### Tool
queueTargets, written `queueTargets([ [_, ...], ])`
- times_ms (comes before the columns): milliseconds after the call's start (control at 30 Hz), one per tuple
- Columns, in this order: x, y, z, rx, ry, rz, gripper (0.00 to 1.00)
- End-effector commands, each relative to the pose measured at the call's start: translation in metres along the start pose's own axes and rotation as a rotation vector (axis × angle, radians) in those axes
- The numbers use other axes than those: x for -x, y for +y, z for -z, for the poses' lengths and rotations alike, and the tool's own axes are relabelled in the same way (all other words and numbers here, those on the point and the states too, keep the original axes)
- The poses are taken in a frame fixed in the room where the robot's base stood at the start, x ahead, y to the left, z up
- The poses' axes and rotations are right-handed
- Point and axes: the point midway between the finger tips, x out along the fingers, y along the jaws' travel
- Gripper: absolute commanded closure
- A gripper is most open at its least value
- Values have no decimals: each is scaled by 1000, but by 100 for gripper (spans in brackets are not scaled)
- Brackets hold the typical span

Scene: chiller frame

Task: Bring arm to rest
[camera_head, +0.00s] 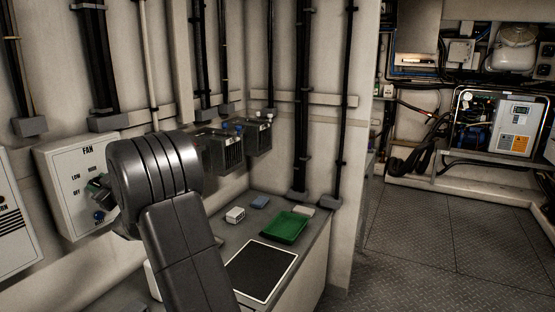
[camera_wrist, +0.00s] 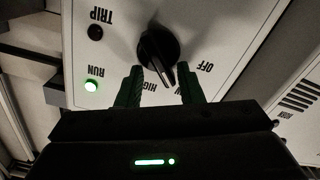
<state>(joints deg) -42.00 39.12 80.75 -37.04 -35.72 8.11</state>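The white FAN panel (camera_head: 70,170) is on the wall at the left in the head view, with LOW, HIGH and OFF labels. In the wrist view the panel (camera_wrist: 215,25) appears upside down, with a black rotary knob (camera_wrist: 158,48). Its pointer is near the HIGH label, which a finger partly hides. A green RUN lamp (camera_wrist: 91,86) is lit; the TRIP lamp (camera_wrist: 95,32) is dark. My gripper (camera_wrist: 162,86) is open, its two green fingers apart on either side of the knob's pointer, with gaps visible. Contact cannot be told. In the head view my arm mostly hides the gripper.
A grey counter right of my arm holds a green tray (camera_head: 285,228), a white block (camera_head: 235,215), a blue item (camera_head: 260,202) and a black mat (camera_head: 260,270). Two wall boxes (camera_head: 220,150) hang above. Another panel (camera_head: 15,220) is at far left. Floor (camera_head: 430,235) at right is clear.

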Motion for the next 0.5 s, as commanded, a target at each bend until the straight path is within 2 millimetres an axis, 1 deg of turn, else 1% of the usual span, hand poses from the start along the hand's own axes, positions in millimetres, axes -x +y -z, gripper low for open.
queueTargets([
  [33, 0, 2, 3, -26, -1, 1, 66],
  [200, 0, 3, 2, -92, -1, 0, 66],
  [500, 0, 3, 0, -128, 1, -1, 66],
])
